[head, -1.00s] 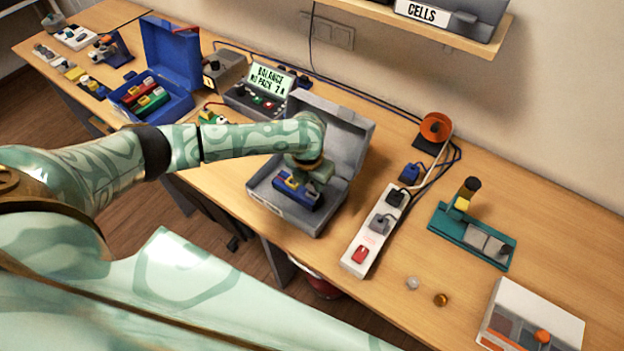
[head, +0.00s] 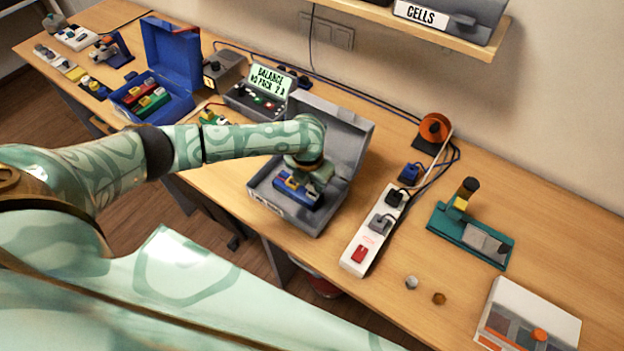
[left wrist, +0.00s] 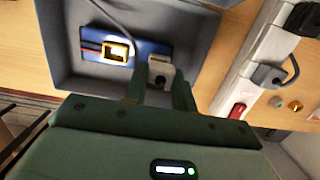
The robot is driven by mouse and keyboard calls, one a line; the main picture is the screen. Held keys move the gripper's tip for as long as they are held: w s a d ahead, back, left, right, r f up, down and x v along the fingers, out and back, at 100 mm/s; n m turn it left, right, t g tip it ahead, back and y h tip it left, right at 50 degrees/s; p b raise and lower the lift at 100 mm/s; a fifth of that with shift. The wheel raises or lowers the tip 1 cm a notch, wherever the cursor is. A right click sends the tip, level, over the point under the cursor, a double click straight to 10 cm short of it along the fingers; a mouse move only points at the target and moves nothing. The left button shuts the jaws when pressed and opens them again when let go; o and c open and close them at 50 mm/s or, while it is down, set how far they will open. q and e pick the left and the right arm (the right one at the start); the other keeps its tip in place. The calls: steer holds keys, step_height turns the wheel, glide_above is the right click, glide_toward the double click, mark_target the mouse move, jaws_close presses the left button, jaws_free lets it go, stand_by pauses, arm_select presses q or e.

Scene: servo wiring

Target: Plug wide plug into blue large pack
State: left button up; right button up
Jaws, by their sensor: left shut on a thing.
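The blue pack (head: 301,196) lies inside the open grey case (head: 345,158), partly covered by my left gripper (head: 313,180). In the left wrist view the pack (left wrist: 88,46) shows a bright opening with a yellow frame (left wrist: 117,51). My left gripper (left wrist: 160,85) is shut on a pale grey plug (left wrist: 160,70). The plug is right of the yellow frame, over or beside the pack's right end. I cannot tell whether it touches the pack. A grey cable (left wrist: 115,17) runs from the top towards the fingers. My right gripper is not in view.
A white power strip (head: 375,232) with plugs stands right of the case. A blue case (head: 172,60) with packs and a display box (head: 262,88) stand left. A teal stand (head: 470,236) and a divided box (head: 530,315) are at the right.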

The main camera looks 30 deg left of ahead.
arm_select(q)
steer(key=shift+f+b, duration=1)
steer(key=shift+f, duration=0.35)
steer(key=o, duration=1)
steer(key=r+p, duration=0.1)
steer(key=r, duration=0.4)
steer(key=s+r+p, duration=0.1)
steer(key=r, duration=0.4)
steer(key=s+r+p, duration=0.1)
steer(key=r, duration=0.5)
steer(key=shift+a+r+p, duration=0.1)
steer(key=shift+a+p, duration=0.1)
steer(key=shift+p, duration=0.1)
